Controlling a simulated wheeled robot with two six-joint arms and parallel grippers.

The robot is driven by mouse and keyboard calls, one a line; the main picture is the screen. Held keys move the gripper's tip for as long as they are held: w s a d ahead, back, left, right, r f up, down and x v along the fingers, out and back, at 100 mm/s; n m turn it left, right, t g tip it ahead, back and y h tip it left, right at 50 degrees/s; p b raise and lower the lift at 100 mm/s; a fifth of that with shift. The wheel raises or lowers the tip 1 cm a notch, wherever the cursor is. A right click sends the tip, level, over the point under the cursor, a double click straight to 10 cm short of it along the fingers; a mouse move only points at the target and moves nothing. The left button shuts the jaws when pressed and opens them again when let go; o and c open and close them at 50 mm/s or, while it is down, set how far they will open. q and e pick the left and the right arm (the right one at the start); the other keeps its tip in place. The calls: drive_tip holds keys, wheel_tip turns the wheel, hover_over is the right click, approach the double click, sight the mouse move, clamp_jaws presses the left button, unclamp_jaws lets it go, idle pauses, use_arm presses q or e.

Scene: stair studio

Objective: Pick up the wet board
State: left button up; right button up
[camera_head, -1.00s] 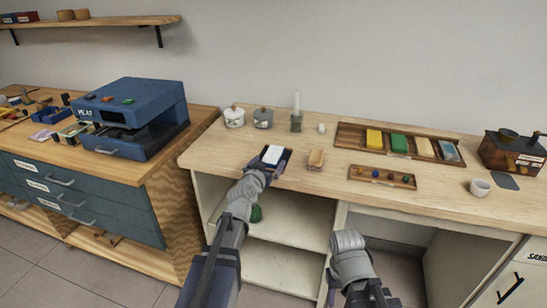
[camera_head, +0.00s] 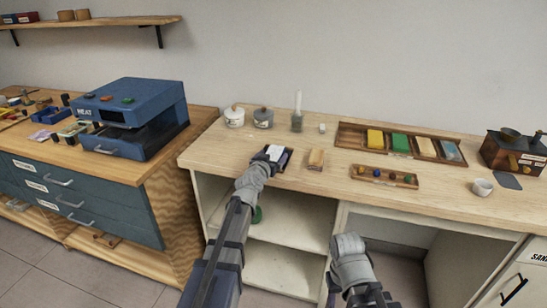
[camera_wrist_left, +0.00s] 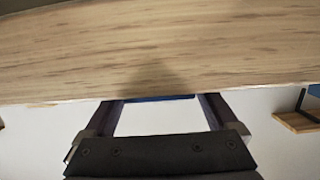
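The wet board is a small white board with a blue edge. It shows in the head view (camera_head: 276,152) near the worktop's front left, partly hidden by my left gripper (camera_head: 273,155). In the left wrist view, the dark fingers of my left gripper (camera_wrist_left: 160,112) stand on either side of the board (camera_wrist_left: 158,120). The board fills the gap between them, so they look shut on it. A shadow lies on the wood beyond it. My right gripper (camera_head: 338,286) hangs low in front of the worktop; its fingers are mostly hidden.
A small wooden block-like item (camera_head: 316,159) is just right of the board. A tray of coloured pieces (camera_head: 385,184) and a long divided tray (camera_head: 348,139) lie further right. Lidded pots (camera_head: 234,118) stand behind. A blue press (camera_head: 130,110) stands on the left bench.

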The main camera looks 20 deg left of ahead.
use_arm(q)
drive_tip(key=c, duration=1.2)
